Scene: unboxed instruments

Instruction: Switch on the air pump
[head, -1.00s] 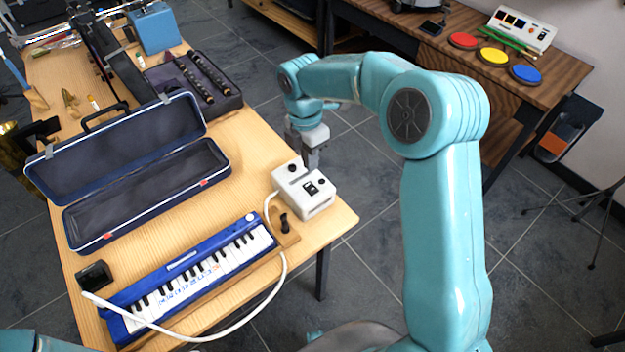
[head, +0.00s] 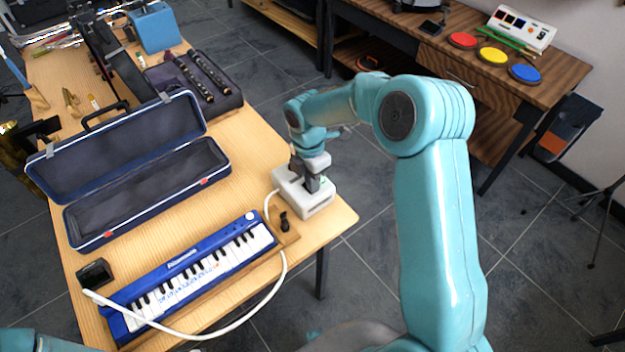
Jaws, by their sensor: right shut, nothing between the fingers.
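The air pump (head: 317,207) is a white box at the right edge of the wooden table, with a white hose (head: 278,288) running from its left side around to the blue melodica keyboard (head: 190,278). My right gripper (head: 312,188) is shut and empty, pointing down over the pump's top. It hides most of the top, including the black switch; I cannot tell whether the fingertips touch it. A small green spot shows beside the fingers. My left gripper is not in view; only a piece of my left arm shows at the bottom left.
An open dark blue case (head: 145,190) lies left of the pump, with another case holding dark instrument parts (head: 195,80) behind it. A small black box (head: 95,274) sits left of the keyboard. The brown side table (head: 440,60) is beyond the gap at right.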

